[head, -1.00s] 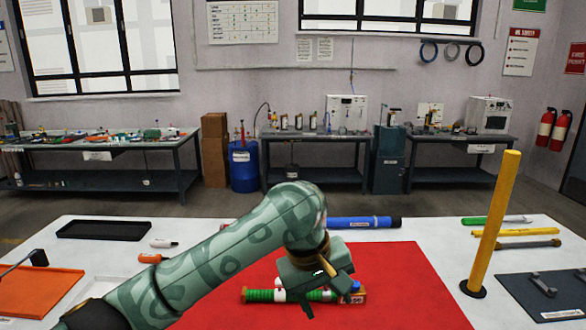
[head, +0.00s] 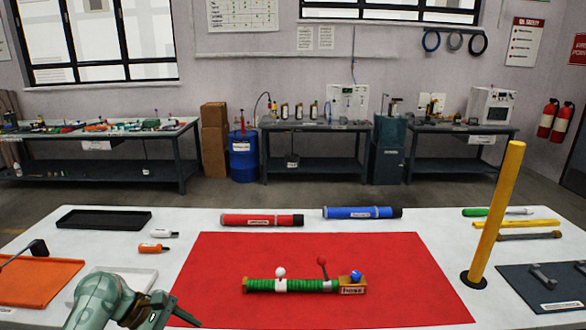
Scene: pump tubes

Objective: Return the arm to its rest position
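My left gripper (head: 152,312) is at the bottom left, over the near left part of the table by the red mat's corner. It is cut by the lower picture edge and its fingers are too unclear to tell open from shut. A green ribbed tube (head: 262,286) lies on the red mat (head: 400,260), with a white band and a white ball on it. At its right end is a brown labelled block (head: 352,291) with a blue ball; a red-tipped lever (head: 322,268) stands beside it. My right gripper is not in view.
A red tube (head: 260,220) and a blue tube (head: 358,212) lie behind the mat. A tall yellow post (head: 497,215) stands at the right. A black tray (head: 104,219), small bottles (head: 152,248), an orange tray (head: 40,283) and a white tray (head: 140,276) are at the left.

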